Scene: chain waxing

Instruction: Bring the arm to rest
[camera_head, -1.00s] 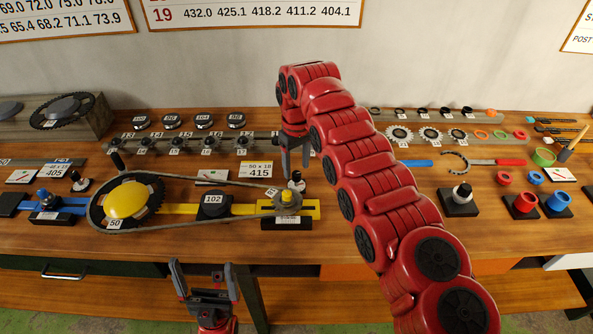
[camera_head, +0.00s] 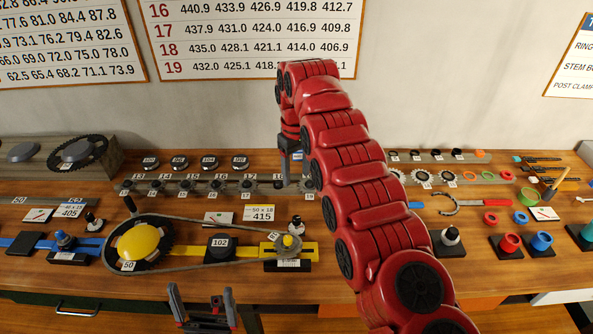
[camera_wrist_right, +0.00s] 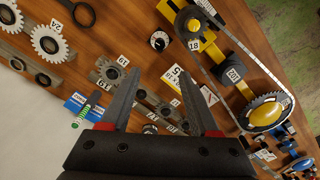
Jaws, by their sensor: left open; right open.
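My right arm rises through the middle of the head view, its red links bent over the bench. Its gripper (camera_head: 293,168) points down near the right end of the sprocket rail, partly hidden by the arm. In the right wrist view the same gripper (camera_wrist_right: 162,88) has its two dark fingers apart with nothing held between them. My left gripper (camera_head: 202,300) is open and empty at the bottom of the head view, in front of the bench edge.
A chain (camera_head: 215,262) loops around a large chainring with a yellow centre (camera_head: 139,243) and a small sprocket (camera_head: 287,245). A rail of small sprockets (camera_head: 186,185) lies behind. Coloured rings and cups (camera_head: 510,243) stand at right. A wall chart (camera_head: 250,40) hangs behind.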

